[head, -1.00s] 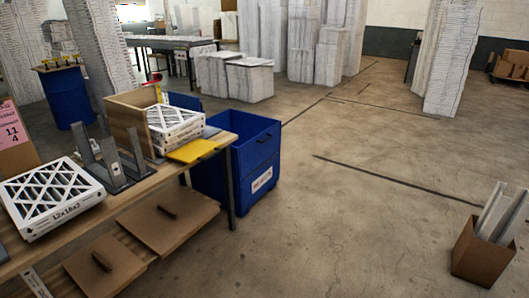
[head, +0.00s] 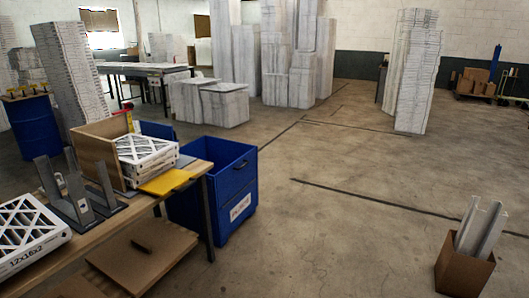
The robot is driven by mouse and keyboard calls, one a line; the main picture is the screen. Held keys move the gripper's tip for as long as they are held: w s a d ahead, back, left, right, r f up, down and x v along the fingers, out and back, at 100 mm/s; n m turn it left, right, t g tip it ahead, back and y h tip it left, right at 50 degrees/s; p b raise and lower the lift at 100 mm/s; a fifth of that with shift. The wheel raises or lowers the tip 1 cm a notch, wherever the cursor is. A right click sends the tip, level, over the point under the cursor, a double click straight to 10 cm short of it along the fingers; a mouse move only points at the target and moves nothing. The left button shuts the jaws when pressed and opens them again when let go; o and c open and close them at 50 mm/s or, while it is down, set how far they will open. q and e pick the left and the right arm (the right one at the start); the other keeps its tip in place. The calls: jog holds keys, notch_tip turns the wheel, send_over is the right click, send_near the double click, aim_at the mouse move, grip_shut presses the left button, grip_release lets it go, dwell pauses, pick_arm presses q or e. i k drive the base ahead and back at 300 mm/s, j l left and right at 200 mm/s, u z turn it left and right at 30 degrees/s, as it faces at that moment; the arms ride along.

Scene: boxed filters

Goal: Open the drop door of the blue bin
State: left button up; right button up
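The blue bin (head: 238,190) stands on the floor just beyond the right end of the workbench. Its top is open, and a white label (head: 241,207) with red marks is low on its right-facing side. A small dark handle or slot shows near the top of that side. The side panel looks upright and closed. The bench end and a table leg hide part of the bin's left side. Neither of my grippers is in view.
The wooden workbench (head: 95,240) at left holds boxed filters (head: 147,150), grey metal uprights and a yellow piece (head: 167,181). A cardboard box (head: 464,268) with metal channels stands front right. Open concrete floor (head: 340,240) lies right of the bin.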

aim_at(235, 177)
jog(key=i, duration=2.4)
jog(key=i+u, duration=0.1)
jog(key=i, duration=0.45)
jog(key=i+l+u, duration=0.1)
jog(key=i, duration=0.5)
jog(key=i+l+u, duration=0.1)
jog(key=i, duration=0.45)
jog(key=i+l+u, duration=0.1)
jog(key=i, duration=0.45)
jog(key=l, duration=0.1)
